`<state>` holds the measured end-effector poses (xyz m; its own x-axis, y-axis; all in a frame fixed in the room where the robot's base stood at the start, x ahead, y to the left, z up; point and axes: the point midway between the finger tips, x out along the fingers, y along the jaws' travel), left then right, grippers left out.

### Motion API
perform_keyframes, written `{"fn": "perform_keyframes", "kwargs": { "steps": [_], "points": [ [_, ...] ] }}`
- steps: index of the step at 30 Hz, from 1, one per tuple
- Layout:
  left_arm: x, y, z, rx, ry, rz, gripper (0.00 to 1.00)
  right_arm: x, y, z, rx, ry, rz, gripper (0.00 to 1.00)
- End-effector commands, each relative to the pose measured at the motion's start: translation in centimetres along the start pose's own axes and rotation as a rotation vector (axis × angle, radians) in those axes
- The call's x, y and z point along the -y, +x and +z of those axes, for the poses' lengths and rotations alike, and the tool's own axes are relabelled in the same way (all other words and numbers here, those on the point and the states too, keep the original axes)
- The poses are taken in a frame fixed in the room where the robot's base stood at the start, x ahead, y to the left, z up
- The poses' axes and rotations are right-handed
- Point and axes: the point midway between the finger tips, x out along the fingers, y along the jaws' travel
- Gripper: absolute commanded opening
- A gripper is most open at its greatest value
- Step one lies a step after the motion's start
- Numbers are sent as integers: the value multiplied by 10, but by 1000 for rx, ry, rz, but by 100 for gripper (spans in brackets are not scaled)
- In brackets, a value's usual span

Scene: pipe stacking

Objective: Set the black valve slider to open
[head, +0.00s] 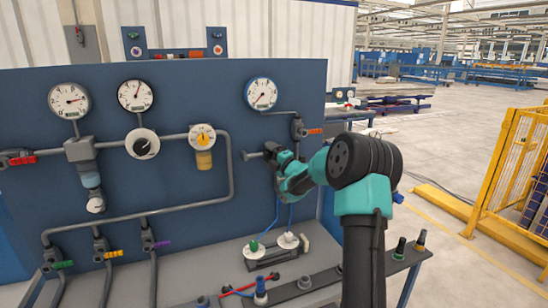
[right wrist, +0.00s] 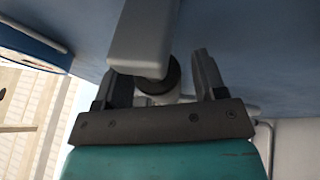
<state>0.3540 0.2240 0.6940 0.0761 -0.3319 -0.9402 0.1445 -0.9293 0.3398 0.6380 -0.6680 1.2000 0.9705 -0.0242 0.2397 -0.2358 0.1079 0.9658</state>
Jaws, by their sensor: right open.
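My right gripper (head: 275,155) is at the right part of the blue panel, at the end of a short grey pipe (head: 252,155). In the right wrist view its two fingers (right wrist: 163,72) are apart. A dark round collar (right wrist: 172,74) on a light stem sits between them, below a grey bar (right wrist: 145,38). This collar may be the black valve slider, but I cannot tell for sure. The gripper covers most of this part in the head view. No clear contact of the fingers with the collar shows. My left gripper is not in view.
The blue panel (head: 120,190) carries gauges, pipes and several coloured valve handles. An orange-handled valve (head: 300,129) is just above my right gripper. Below it, a grey bench (head: 215,265) holds small fittings and a red-handled tool (head: 237,290). Free floor lies at the right.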

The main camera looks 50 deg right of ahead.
Motion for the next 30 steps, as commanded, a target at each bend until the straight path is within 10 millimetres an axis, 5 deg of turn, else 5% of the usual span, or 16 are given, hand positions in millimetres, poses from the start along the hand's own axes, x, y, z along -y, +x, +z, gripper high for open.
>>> {"fn": "perform_keyframes", "kwargs": {
  "steps": [8, 30],
  "points": [
    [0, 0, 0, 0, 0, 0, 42, 0, -20, 1, 2, 1, -2, 65],
    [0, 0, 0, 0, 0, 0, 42, 0, -156, 2, 4, 0, -2, 65]
  ]
}}
